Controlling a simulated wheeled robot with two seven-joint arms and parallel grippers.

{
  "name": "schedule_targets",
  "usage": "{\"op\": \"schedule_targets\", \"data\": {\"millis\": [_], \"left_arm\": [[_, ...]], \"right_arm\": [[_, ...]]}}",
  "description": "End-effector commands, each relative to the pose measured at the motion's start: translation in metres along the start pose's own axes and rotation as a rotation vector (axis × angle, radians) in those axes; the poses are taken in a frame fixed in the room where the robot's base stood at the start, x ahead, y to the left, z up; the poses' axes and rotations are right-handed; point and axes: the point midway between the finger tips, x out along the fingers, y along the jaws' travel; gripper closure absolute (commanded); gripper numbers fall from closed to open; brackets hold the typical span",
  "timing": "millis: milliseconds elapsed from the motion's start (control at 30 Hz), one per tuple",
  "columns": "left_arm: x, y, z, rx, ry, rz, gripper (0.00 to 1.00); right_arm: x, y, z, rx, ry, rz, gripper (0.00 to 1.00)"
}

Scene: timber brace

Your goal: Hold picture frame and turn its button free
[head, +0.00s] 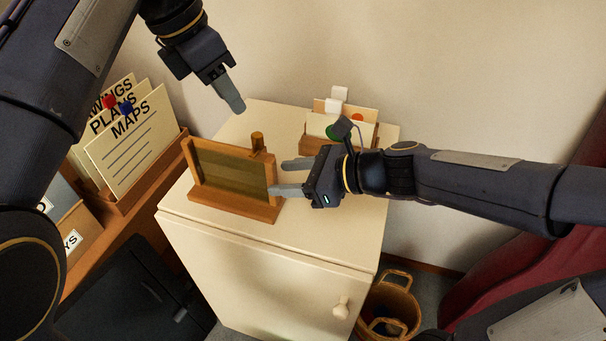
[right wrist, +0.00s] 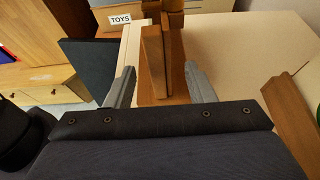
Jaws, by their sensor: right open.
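The wooden picture frame (head: 230,172), with a dark olive panel, stands upright on its wooden base on a cream cabinet. A small brown turn button (head: 257,142) sticks up at its top edge, near the right corner. My right gripper (head: 278,177) is open at the frame's right end. In the right wrist view the frame's end (right wrist: 153,60) lies between the spread fingers (right wrist: 162,86), with gaps visible on both sides. My left gripper (head: 236,103) hangs above and behind the frame, apart from it. Its fingers overlap in the head view, so their opening is unclear.
The cream cabinet (head: 305,235) has free top around the frame. A wooden card holder (head: 312,143) stands at the back right of the top. A file rack with a MAPS card (head: 130,140) is close on the left. A wicker basket (head: 393,300) stands on the floor at right.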

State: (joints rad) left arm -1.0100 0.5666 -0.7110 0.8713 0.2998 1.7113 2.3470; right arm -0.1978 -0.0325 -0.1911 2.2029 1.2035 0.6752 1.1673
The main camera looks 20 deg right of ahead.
Motion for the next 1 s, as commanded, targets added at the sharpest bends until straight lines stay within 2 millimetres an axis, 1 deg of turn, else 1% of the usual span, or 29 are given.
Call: {"op": "schedule_targets", "data": {"millis": [33, 100, 200, 300, 433, 667, 767, 1000], "left_arm": [[0.0, 0.0, 0.0, 0.0, 0.0, 0.0, 0.64], [0.0, 0.0, 0.0, 0.0, 0.0, 0.0, 0.64], [0.0, 0.0, 0.0, 0.0, 0.0, 0.0, 0.64], [0.0, 0.0, 0.0, 0.0, 0.0, 0.0, 0.64], [0.0, 0.0, 0.0, 0.0, 0.0, 0.0, 0.64], [0.0, 0.0, 0.0, 0.0, 0.0, 0.0, 0.64], [0.0, 0.0, 0.0, 0.0, 0.0, 0.0, 0.64], [0.0, 0.0, 0.0, 0.0, 0.0, 0.0, 0.64]], "right_arm": [[0.009, 0.001, 0.0, -0.001, 0.002, 0.006, 0.51], [0.02, 0.001, -0.001, 0.0, 0.002, 0.004, 0.51], [0.033, 0.001, -0.001, -0.001, 0.002, 0.004, 0.51], [0.042, 0.001, 0.0, -0.002, 0.001, 0.002, 0.51], [0.047, 0.0, 0.0, -0.003, 0.001, 0.0, 0.51], [0.048, 0.0, 0.0, -0.004, 0.0, 0.0, 0.51], [0.048, 0.0, 0.0, -0.004, 0.0, 0.0, 0.61], [0.048, 0.0, 0.0, -0.004, 0.0, 0.0, 0.93]]}}
